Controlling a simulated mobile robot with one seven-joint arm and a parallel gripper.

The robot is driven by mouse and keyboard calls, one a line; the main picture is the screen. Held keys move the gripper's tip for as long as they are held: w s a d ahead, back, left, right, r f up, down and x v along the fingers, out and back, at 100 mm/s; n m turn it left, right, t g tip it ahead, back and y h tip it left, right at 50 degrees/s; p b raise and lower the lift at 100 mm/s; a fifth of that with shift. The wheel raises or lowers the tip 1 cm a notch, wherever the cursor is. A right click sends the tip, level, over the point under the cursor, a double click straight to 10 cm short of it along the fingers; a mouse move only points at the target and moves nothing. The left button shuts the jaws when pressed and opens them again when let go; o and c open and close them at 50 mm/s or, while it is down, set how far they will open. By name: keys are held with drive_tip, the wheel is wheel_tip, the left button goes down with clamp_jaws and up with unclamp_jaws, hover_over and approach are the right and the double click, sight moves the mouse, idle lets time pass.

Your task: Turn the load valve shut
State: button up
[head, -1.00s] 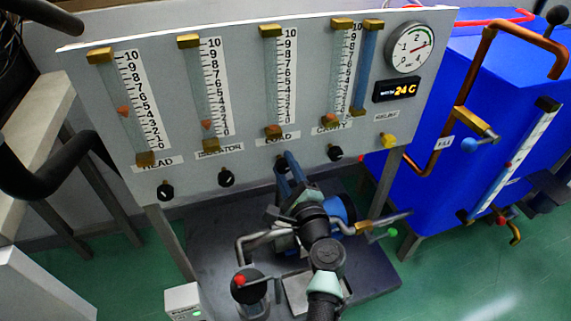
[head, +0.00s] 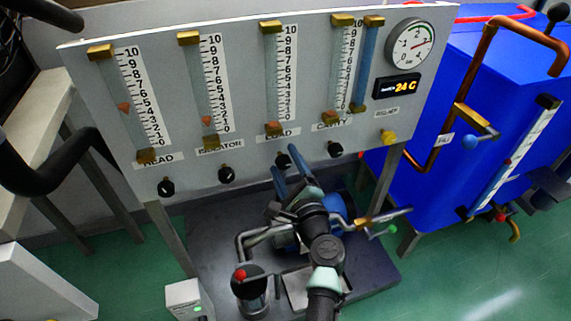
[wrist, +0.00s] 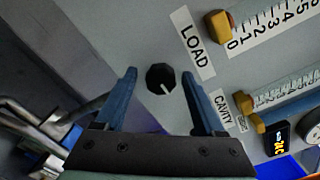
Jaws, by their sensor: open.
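The load valve is a small black knob with a white pointer line. It sits on the grey panel below the LOAD label, in the wrist view (wrist: 160,77) and the head view (head: 283,161). In the wrist view the line points toward the lower right. My gripper (wrist: 158,73) is open, with one blue finger on each side of the knob and gaps to both. In the head view my gripper (head: 284,160) also has its fingertips on either side of the knob. The LOAD gauge (head: 272,80) shows its float near the bottom, hard to separate from the brass fitting.
Other black knobs stand nearby: HEAD (head: 166,188), ISOLATOR (head: 226,174) and CAVITY (head: 335,149). A yellow knob (head: 388,137) is farther right. Pipes and a pump stand below the panel, with a blue tank (head: 440,120) at the right.

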drive_tip(key=p+v, duration=0.3)
drive_tip(key=v, duration=1)
drive_tip(key=shift+r, duration=0.1)
